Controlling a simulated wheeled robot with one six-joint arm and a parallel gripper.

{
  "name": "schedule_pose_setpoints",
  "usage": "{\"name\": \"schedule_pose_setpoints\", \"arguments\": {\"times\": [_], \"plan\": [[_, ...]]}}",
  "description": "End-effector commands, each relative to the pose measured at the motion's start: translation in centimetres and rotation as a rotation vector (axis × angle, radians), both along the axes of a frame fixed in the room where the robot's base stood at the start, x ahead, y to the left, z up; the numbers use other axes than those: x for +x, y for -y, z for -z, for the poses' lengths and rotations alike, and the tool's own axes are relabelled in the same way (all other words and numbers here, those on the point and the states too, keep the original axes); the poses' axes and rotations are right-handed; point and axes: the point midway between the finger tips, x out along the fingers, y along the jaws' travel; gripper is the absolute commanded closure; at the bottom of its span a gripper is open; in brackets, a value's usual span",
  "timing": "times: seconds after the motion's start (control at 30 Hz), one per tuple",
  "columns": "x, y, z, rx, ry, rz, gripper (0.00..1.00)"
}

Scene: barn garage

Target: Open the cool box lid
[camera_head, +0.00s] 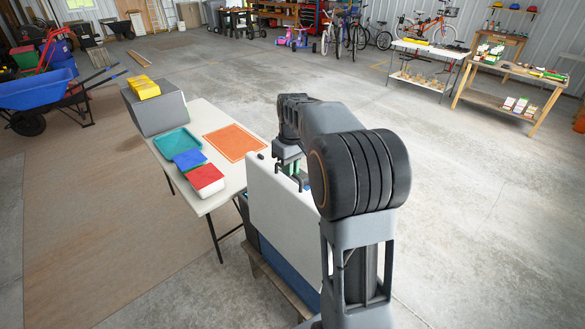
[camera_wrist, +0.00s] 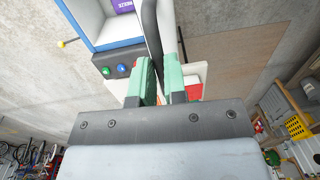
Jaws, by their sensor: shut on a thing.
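The cool box (camera_head: 286,262) has a blue body and stands at the front of the head view, right of the white table. Its white lid (camera_head: 280,212) is raised and stands nearly upright. My gripper (camera_head: 296,172) is at the lid's upper edge, partly hidden by the lid and my arm. In the wrist view my gripper (camera_wrist: 162,84) has its green-padded fingers closed on the lid (camera_wrist: 166,25), seen edge-on. The cool box (camera_wrist: 118,44) shows there at upper left, with its light interior, a purple item inside and small coloured buttons.
The white table (camera_head: 222,152) holds a teal tray (camera_head: 177,142), an orange mat (camera_head: 235,141), blue and red-lidded containers and a grey case (camera_head: 158,109). A blue wheelbarrow (camera_head: 38,90) stands at far left. Wooden benches (camera_head: 508,75) stand at back right. Concrete floor right of my arm is clear.

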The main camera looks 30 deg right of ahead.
Motion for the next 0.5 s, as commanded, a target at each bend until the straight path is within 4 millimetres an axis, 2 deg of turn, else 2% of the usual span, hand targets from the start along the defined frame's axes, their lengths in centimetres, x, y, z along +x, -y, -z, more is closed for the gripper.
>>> {"name": "schedule_pose_setpoints", "arguments": {"times": [0.3,0.33,0.5], "plan": [[0.08,-0.06,0.09,-0.001,-0.003,-0.008,1.00],[0.06,-0.03,0.09,-0.001,-0.003,-0.008,0.87],[0.05,0.08,0.09,-0.001,-0.003,-0.005,0.70]]}}
